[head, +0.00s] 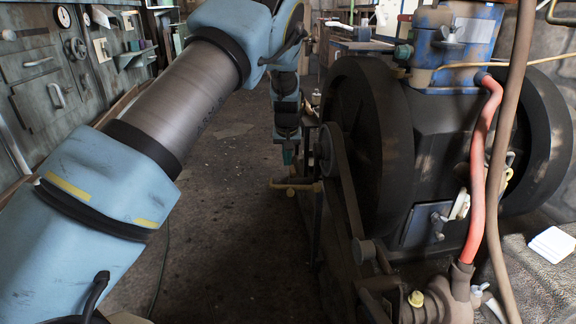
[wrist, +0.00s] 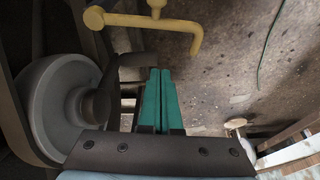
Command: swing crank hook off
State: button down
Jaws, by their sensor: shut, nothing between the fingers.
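The yellow crank (head: 296,186) is at the left side of the engine, near my gripper (head: 288,158). In the wrist view the yellow crank (wrist: 150,20) lies across the top, with a bent end on its right. My gripper's teal fingers (wrist: 158,72) are pressed together and empty, pointing toward the crank with a visible gap in the picture. A dark curved piece (wrist: 135,60), perhaps the hook, shows just left of the fingertips. I cannot tell whether it touches the crank or the fingers.
A grey pulley (wrist: 65,105) is close to the left of my fingers; it also shows in the head view (head: 327,150) with a belt (head: 346,190). The big black flywheel (head: 368,140) stands to the right. Open floor (head: 215,230) lies left of the engine. A red hose (head: 481,160) hangs at right.

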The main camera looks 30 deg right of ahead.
aim_at(292, 186)
notch_tip(292, 186, down, 7)
jog(key=s+b, duration=0.1)
jog(key=shift+s+a, duration=0.15)
jog(key=shift+a, duration=0.2)
dwell(0.3)
dwell(0.3)
jog(key=shift+s+a+n+p, duration=0.15)
jog(key=shift+s+n+p, duration=0.05)
jog(key=shift+n+p, duration=0.15)
